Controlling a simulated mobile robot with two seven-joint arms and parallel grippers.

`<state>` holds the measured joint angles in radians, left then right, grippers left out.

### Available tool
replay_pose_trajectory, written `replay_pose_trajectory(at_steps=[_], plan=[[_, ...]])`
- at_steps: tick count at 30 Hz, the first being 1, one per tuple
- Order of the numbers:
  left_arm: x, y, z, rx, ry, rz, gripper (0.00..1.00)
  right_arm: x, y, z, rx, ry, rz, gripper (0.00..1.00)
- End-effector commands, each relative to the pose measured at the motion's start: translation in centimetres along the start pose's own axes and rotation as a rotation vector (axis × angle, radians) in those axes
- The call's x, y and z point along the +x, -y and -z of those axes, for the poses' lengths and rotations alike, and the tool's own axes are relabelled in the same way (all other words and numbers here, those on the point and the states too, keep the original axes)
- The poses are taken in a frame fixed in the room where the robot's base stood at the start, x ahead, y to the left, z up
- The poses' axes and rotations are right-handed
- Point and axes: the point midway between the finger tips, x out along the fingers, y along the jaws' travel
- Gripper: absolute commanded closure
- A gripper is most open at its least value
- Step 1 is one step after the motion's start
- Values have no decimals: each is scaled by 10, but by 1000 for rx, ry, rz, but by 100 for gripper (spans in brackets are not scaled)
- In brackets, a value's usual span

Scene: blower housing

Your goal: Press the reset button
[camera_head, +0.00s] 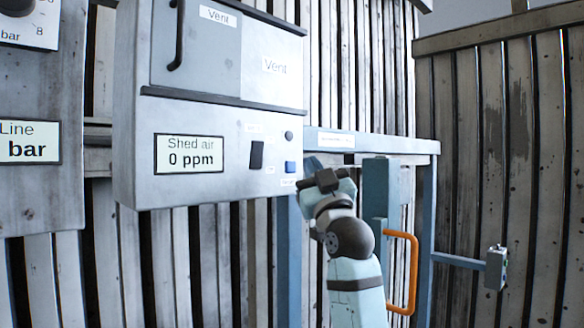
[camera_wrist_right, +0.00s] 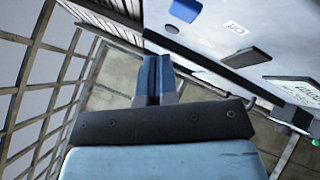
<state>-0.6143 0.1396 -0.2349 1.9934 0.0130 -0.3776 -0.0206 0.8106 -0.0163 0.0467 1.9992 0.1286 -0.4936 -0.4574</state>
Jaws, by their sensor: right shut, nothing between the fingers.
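The grey control box (camera_head: 215,182) hangs on the left and carries a display reading "Shed air 0 ppm". Near its lower right corner is a small blue button (camera_head: 290,167), with a label below it too small to read. The blue button also shows at the top of the wrist view (camera_wrist_right: 185,10). My right gripper (camera_head: 311,168) is just right of the box's edge, close to the blue button but apparently apart from it. In the wrist view its two fingers (camera_wrist_right: 155,65) are together and empty, below the button. My left gripper is not in view.
A blue frame (camera_head: 415,148) stands behind my right arm, with an orange handle (camera_head: 413,270). A small grey box (camera_head: 496,267) is on the right. A gauge panel (camera_head: 30,190) is far left.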

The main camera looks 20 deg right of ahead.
Motion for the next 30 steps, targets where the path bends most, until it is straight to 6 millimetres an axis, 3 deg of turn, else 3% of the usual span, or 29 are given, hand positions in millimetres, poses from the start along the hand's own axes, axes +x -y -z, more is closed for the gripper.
replay_pose_trajectory(at_steps=[10, 30], plan=[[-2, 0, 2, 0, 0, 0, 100, -20, -14, 14, 0, 1, 0, 100], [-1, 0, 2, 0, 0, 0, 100, -20, -15, 15, 0, 0, 0, 100]])
